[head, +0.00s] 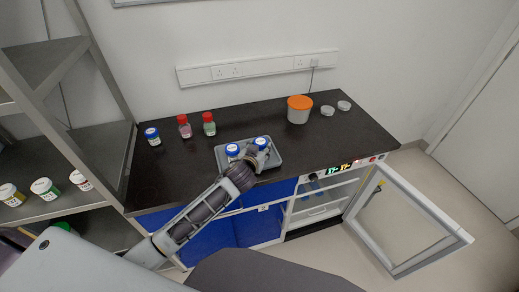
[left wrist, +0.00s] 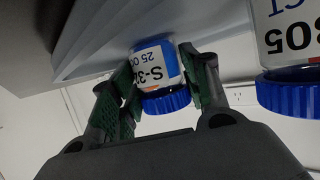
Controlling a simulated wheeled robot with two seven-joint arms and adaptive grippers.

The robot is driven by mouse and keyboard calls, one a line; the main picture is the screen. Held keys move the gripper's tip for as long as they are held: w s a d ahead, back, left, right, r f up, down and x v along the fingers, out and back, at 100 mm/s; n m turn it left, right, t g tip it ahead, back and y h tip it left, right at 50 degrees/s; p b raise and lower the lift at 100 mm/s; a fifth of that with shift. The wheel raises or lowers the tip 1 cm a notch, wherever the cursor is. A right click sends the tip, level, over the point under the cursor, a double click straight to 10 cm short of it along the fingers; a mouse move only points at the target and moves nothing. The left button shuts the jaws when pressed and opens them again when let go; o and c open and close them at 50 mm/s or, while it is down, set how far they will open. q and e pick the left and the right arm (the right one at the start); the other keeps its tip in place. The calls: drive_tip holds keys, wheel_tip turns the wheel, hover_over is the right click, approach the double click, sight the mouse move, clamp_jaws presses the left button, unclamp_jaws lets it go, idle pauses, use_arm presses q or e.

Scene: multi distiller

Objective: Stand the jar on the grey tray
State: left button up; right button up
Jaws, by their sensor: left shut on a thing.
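The grey tray (head: 277,163) lies on the dark bench top, and its grey surface fills the upper left of the left wrist view (left wrist: 100,38). Two white jars with blue lids appear at the tray. My left gripper (head: 256,152) is shut on the right one, the jar (head: 262,142), gripping its sides. In the left wrist view this jar (left wrist: 153,62) sits between the green finger pads, its label inverted. It looks upright, with its base at the tray; whether it touches is hard to tell. The other jar (head: 232,150) stands beside it, apart from the fingers.
An orange-lidded tub (head: 299,110) and two clear dishes (head: 344,105) stand right. A cabinet door (head: 405,220) hangs open at front right.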

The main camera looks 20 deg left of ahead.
use_arm(q)
drive_tip(key=shift+f, duration=0.1)
drive_tip(key=o, duration=1)
drive_tip(key=shift+o, duration=0.2)
drive_tip(key=shift+s, duration=0.1)
